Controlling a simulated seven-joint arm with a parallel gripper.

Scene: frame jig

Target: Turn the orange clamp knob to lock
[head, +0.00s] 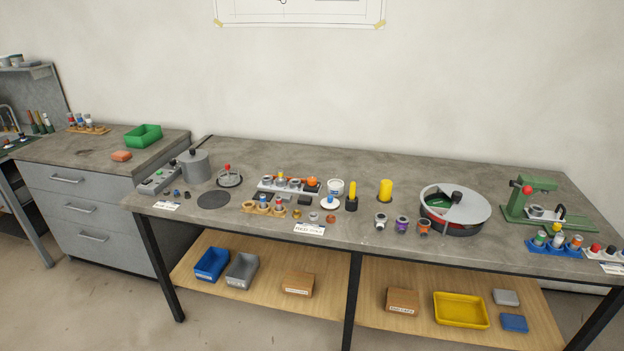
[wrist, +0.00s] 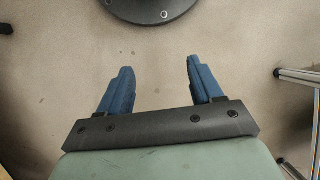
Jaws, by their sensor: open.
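The orange clamp knob (head: 312,181) sits at the right end of a light jig strip (head: 266,187) on the long grey workbench, left of the middle in the head view. The knob looks small from here, and I cannot tell which way it is turned. My gripper (wrist: 159,70) shows only in the wrist view. Its two blue fingers are spread apart with nothing between them, over bare floor. The head view does not show my gripper, and the wrist view does not show the knob or the jig.
A white jar (head: 335,187), a black-and-yellow piece (head: 352,196) and a yellow cylinder (head: 385,190) stand right of the knob. Small coloured parts in a wooden holder (head: 263,209) lie in front. A round grey-lidded drum (head: 467,207) stands farther right. The wrist view shows a dark round base (wrist: 150,8).

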